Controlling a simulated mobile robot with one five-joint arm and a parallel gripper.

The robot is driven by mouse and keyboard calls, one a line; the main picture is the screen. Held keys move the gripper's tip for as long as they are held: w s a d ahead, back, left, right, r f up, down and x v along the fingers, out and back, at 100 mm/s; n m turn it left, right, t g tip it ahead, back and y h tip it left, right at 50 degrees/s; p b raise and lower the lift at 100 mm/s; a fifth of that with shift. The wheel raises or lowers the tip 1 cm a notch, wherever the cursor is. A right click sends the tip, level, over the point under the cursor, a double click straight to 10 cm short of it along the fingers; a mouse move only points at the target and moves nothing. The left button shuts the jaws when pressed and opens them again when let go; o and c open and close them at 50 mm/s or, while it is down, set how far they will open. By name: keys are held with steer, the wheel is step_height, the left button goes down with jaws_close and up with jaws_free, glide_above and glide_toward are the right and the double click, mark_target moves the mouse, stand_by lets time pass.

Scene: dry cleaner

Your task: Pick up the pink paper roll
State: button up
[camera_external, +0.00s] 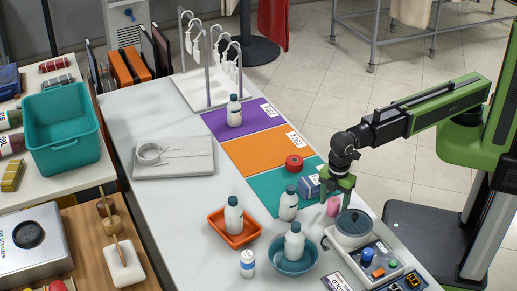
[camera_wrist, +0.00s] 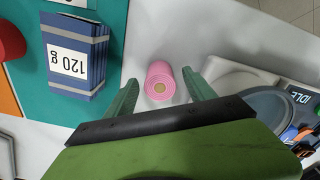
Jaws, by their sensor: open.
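The pink paper roll (camera_external: 333,207) stands on the white counter, just right of the teal mat and left of the scale. I cannot tell whether the fingers reach down to the roll's height. Nothing is held.
A blue block marked 120 g (camera_wrist: 75,52) lies left of the roll. A scale with a grey round pan (camera_external: 353,222) stands close on the right. White bottles (camera_external: 289,206), a teal bowl (camera_external: 291,262) and an orange tray (camera_external: 216,222) stand to the left.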

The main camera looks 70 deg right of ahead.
mark_target(335, 198)
steer(key=shift+r, duration=0.1)
jaws_close()
stand_by(0.3)
steer(key=r+p, duration=0.1)
steer(key=p, duration=0.1)
steer(key=r+p, duration=0.1)
steer(key=r, duration=0.1)
steer(key=d+r+p, duration=0.1)
steer(key=r+p, duration=0.1)
steer(key=shift+r+p, duration=0.15)
steer(key=shift+p, duration=0.15)
steer(key=w+d+r+p, duration=0.3)
steer(key=d+r+p, duration=0.2)
steer(key=d, duration=0.5)
steer(key=shift+d+r+p, duration=0.2)
steer(key=shift+r+p, duration=0.15)
